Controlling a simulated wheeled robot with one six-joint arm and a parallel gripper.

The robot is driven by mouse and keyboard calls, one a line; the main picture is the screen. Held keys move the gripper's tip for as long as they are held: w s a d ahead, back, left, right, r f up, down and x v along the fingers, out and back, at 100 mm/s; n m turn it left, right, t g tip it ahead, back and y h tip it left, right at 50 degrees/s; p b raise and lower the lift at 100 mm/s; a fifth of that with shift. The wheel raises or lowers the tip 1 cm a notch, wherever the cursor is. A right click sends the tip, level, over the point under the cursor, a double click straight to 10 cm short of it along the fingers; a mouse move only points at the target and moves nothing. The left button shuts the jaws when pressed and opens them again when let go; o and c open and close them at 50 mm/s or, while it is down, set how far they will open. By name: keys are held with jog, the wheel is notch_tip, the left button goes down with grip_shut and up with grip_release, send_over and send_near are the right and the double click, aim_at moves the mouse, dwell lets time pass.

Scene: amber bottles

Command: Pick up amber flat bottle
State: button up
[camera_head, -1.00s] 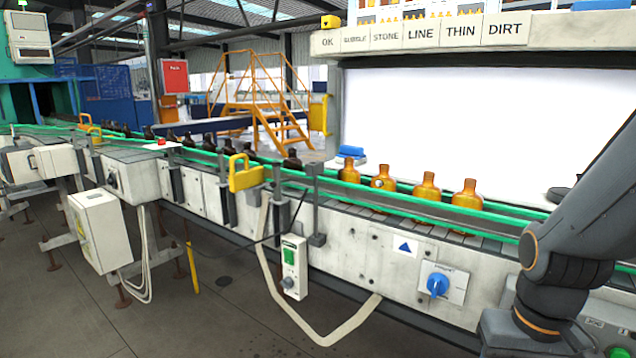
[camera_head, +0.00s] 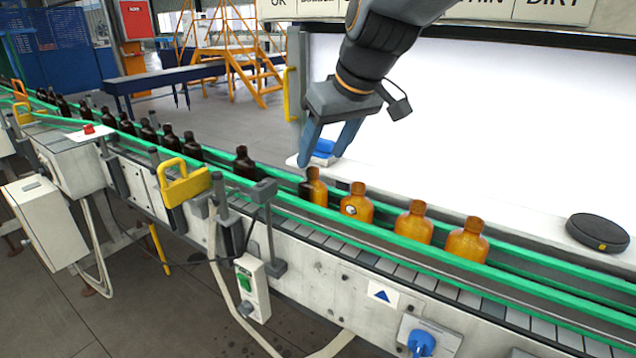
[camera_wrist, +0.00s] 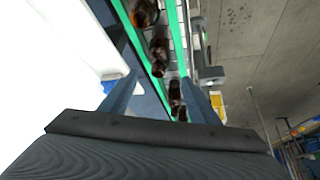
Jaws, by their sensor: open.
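Several amber bottles stand upright in a row on the conveyor in front of the bright panel in the head view: a part-dark one (camera_head: 316,188), one with a pale round mark (camera_head: 357,205), and two plainer ones (camera_head: 413,223) and (camera_head: 467,241). I cannot tell which is the flat one. My gripper (camera_head: 322,160) is open and empty, pointing down above and just behind the part-dark bottle. In the wrist view, my gripper (camera_wrist: 160,77) shows both fingers spread, with brown bottles (camera_wrist: 159,52) on the belt beyond them.
Green guide rails (camera_head: 390,238) run along both sides of the belt. Darker bottles (camera_head: 192,146) line the belt to the left. A yellow handle (camera_head: 183,182) stands at the near rail. A black round puck (camera_head: 597,233) lies on the ledge at right.

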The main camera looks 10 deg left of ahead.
aim_at(313, 169)
jog(key=shift+w+p+x, duration=0.15)
jog(key=shift+p+x, duration=0.55)
jog(key=shift+x, duration=1.25)
jog(key=shift+w+p+x, duration=0.1)
jog(key=shift+p+x, duration=0.55)
jog(key=shift+x, duration=1.35)
jog(key=shift+a+r, duration=0.1)
jog(key=shift+r, duration=0.1)
